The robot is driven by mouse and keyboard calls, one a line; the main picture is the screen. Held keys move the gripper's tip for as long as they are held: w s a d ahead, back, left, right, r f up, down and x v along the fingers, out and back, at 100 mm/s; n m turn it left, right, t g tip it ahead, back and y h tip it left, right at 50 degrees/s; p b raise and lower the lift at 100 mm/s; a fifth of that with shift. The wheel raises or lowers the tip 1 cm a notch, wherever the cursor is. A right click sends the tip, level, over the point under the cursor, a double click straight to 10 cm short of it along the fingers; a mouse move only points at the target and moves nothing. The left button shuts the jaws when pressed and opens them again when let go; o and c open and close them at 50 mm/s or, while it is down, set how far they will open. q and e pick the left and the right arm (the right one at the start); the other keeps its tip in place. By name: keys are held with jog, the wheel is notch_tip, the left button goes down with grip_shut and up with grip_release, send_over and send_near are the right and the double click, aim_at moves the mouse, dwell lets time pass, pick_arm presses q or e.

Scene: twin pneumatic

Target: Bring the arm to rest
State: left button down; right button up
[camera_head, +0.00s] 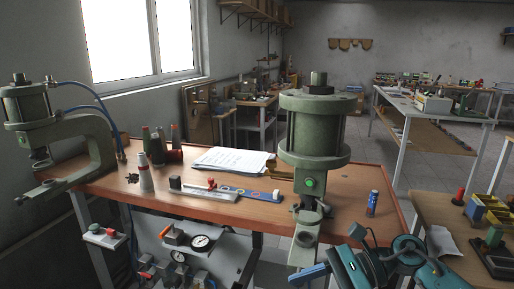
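A teal arm (423,266), which looks like my right one, comes in at the bottom right. Its front end, seemingly the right gripper (335,255), has a blue bar pointing left and a dark grey piece pointing up. It lies low, in front of the wooden workbench (150,190) and beside the base of the large green pneumatic press (315,130). I cannot make out whether its fingers are apart, and I see nothing clearly held in it. My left arm and gripper are not in view.
A second green press (60,140) stands at the left. Bottles (145,175), papers (232,160), a grey strip with small parts (225,192) and a blue can (372,202) are on the bench. A side table (440,208) with yellow bins is at the right.

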jog(key=s+a+r+m+t+y+p, duration=0.15)
jog(key=a+m+t+y, duration=0.35)
jog(key=m, duration=0.6)
jog(key=d+f+m+t+h+p, duration=0.1)
jog(key=d+f+m+t+h, duration=0.2)
jog(key=m, duration=0.7)
jog(key=s+d+f+m+t+h, duration=0.1)
jog(key=f+m+t+h, duration=0.3)
jog(key=m, duration=0.6)
jog(key=d+f+m+t+h+p, duration=0.1)
jog(key=d+f+m+t+h, duration=0.3)
jog(key=m, duration=0.6)
jog(key=s+d+f+m+g+h, duration=0.1)
jog(key=s+f+m+g+h, duration=0.3)
jog(key=s+f+m, duration=0.5)
jog(key=shift+s+d+f+m+g+h, duration=0.2)
jog(key=shift+s+f+m+g+h, duration=0.15)
jog(key=shift+s+m, duration=0.75)
